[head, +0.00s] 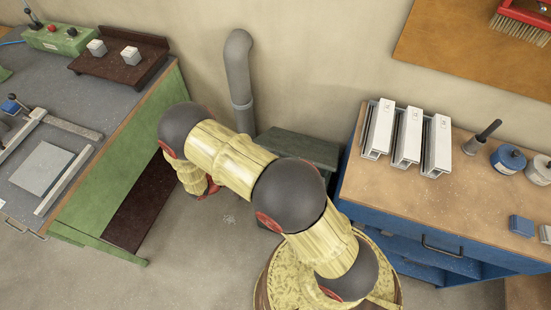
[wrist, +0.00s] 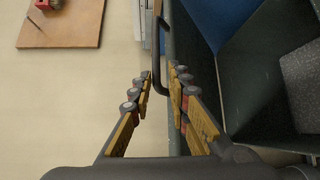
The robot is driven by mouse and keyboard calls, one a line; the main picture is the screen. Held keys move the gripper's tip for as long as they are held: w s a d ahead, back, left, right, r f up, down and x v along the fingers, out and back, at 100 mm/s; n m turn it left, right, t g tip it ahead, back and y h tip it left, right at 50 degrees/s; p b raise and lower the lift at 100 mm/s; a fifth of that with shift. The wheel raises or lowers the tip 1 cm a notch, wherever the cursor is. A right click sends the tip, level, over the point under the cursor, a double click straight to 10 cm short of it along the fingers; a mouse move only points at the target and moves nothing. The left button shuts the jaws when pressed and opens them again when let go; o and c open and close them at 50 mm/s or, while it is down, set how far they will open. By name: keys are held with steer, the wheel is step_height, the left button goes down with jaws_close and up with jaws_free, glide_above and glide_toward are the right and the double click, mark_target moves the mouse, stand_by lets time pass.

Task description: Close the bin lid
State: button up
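The dark green bin (head: 305,148) stands against the wall in the head view, partly hidden behind my arm. In the wrist view its lid (wrist: 192,40) appears raised on the wall side, with the dark opening to its right. A black bar handle (wrist: 157,45) sits along the lid's left edge. My gripper (wrist: 160,72) is open and empty. Its fingertips are near the handle's lower end and the lid edge; I cannot tell whether they touch. In the head view my gripper is mostly hidden by my arm.
A grey pipe (head: 238,75) rises along the wall behind the bin. A blue cabinet (head: 370,215) stands close on the right, with metal profiles (head: 407,140) on top. A green bench (head: 125,165) stands on the left. Some floor between is clear.

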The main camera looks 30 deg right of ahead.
steer(key=shift+w+a+f+b, duration=0.1)
steer(key=shift+a+f+b, duration=0.15)
steer(key=shift+a, duration=0.25)
steer(key=shift+a+f+b, duration=0.2)
steer(key=shift+a+b, duration=0.1)
steer(key=shift+a, duration=0.25)
steer(key=shift+w+a+f+b, duration=0.1)
steer(key=shift+a+f+b, duration=0.15)
steer(key=shift+a, duration=0.25)
steer(key=shift+r, duration=0.1)
steer(key=shift+c, duration=0.4)
